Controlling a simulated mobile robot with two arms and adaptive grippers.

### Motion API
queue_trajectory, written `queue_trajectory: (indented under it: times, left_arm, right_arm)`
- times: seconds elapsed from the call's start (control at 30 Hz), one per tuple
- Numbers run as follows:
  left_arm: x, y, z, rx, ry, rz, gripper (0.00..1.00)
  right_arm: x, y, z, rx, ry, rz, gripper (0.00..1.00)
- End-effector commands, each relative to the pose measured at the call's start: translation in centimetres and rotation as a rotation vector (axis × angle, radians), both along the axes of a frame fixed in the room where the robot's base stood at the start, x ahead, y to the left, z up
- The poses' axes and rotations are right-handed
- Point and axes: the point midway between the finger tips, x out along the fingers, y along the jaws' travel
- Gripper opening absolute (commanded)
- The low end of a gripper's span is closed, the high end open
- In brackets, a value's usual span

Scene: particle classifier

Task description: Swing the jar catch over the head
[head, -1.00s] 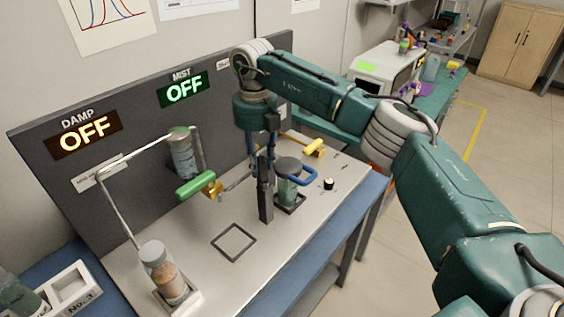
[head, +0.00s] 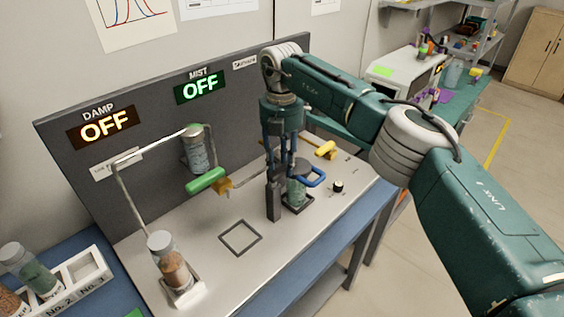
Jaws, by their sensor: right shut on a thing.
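My right gripper (head: 278,172) points down at the middle of the grey bench, its arm coming in from the right. It is shut at the jar catch; the contact is too small and too hidden to make out. A dark upright bar (head: 273,205) stands right below the fingers. A lidded greenish jar (head: 297,192) sits in a dark square holder just right of the bar. A blue loop handle (head: 313,177) sticks out to the right of the jar's top. Whether the catch lies over the head cannot be told. My left gripper is not in view.
A green handle (head: 207,180) and a hanging clear jar (head: 195,150) are left of the gripper. A jar of brown grains (head: 170,262) stands front left under a bent tube. A yellow handle (head: 325,149) lies behind. The outlined square (head: 240,237) is empty. Both signs read OFF.

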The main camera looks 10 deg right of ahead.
Motion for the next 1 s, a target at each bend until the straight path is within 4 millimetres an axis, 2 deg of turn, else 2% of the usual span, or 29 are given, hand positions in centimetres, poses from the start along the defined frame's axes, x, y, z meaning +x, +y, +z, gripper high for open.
queue_trajectory:
  times: [0.23,0.7,0.73,0.8,0.83,1.0]
  left_arm:
    - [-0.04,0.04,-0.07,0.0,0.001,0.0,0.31]
    - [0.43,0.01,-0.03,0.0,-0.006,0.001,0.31]
    - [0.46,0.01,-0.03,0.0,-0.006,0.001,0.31]
    - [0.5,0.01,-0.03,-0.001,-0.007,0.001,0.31]
    - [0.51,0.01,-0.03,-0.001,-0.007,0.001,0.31]
    - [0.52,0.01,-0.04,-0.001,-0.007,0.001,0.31]
  right_arm:
    - [0.11,-0.06,0.17,0.0,-0.005,-0.067,0.0]
    - [0.12,-0.1,0.18,0.0,-0.005,-0.084,0.0]
    - [0.12,-0.1,0.18,0.0,-0.005,-0.084,0.32]
    - [0.12,-0.1,0.17,0.0,-0.005,-0.083,0.46]
    - [0.1,-0.1,0.16,0.0,-0.005,-0.082,0.5]
    - [0.04,-0.05,0.09,0.0,-0.003,-0.08,0.5]
